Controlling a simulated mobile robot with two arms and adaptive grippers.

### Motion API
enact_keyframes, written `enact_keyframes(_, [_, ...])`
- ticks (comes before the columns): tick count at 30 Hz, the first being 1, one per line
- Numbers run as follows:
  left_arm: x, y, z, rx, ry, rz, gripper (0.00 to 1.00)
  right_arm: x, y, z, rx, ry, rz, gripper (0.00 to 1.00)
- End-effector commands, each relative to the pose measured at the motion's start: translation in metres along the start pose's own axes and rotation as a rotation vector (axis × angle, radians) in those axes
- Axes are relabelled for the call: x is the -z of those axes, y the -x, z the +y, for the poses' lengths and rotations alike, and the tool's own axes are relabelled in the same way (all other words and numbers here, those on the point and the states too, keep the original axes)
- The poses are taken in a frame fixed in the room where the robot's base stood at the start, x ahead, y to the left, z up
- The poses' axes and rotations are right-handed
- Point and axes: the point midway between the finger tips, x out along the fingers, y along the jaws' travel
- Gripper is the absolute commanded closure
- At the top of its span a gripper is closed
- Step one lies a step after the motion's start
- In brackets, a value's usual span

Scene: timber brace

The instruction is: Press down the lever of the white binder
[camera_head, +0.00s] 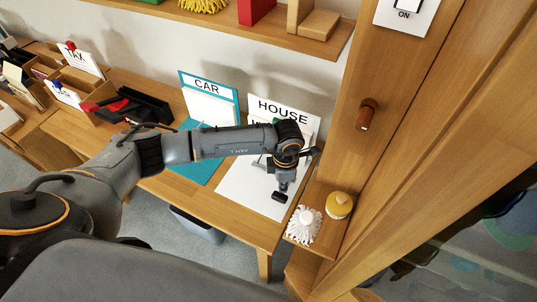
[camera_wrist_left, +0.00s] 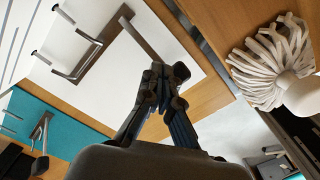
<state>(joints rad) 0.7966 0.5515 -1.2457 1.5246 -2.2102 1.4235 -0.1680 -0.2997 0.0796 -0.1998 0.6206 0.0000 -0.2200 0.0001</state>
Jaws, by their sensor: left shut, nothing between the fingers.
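The white binder (camera_head: 238,187), marked HOUSE, lies open on the desk with its labelled cover standing at the back. Its metal lever mechanism (camera_wrist_left: 98,47) shows in the left wrist view, with rods standing up from a dark plate. In the head view my left arm covers much of that mechanism. My left gripper (camera_head: 280,196) is shut and empty, pointing down over the right part of the white page area. In the left wrist view its closed fingers (camera_wrist_left: 163,85) appear to the right of the mechanism. Whether they touch anything is unclear. My right gripper is out of view.
A teal binder (camera_head: 196,172), marked CAR, lies open to the left, its mechanism showing in the wrist view (camera_wrist_left: 42,130). A white brush (camera_head: 304,224) and a yellow-topped round item (camera_head: 339,205) stand at the right beside a wooden post. A shelf (camera_head: 260,32) hangs above.

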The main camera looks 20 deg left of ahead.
Motion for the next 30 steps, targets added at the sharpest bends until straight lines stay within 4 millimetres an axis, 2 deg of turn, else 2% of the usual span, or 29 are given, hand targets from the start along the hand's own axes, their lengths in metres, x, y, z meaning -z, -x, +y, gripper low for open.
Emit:
enact_keyframes(5, [0.001, -0.007, -0.008, 0.004, -0.007, 0.000, 1.00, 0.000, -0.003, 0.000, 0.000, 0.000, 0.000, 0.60])
enact_keyframes(14, [0.001, -0.002, -0.005, 0.002, -0.003, 0.000, 1.00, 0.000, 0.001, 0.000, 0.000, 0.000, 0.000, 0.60])
enact_keyframes(30, [0.002, 0.051, -0.004, 0.000, -0.001, 0.000, 1.00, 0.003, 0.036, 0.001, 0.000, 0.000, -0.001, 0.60])
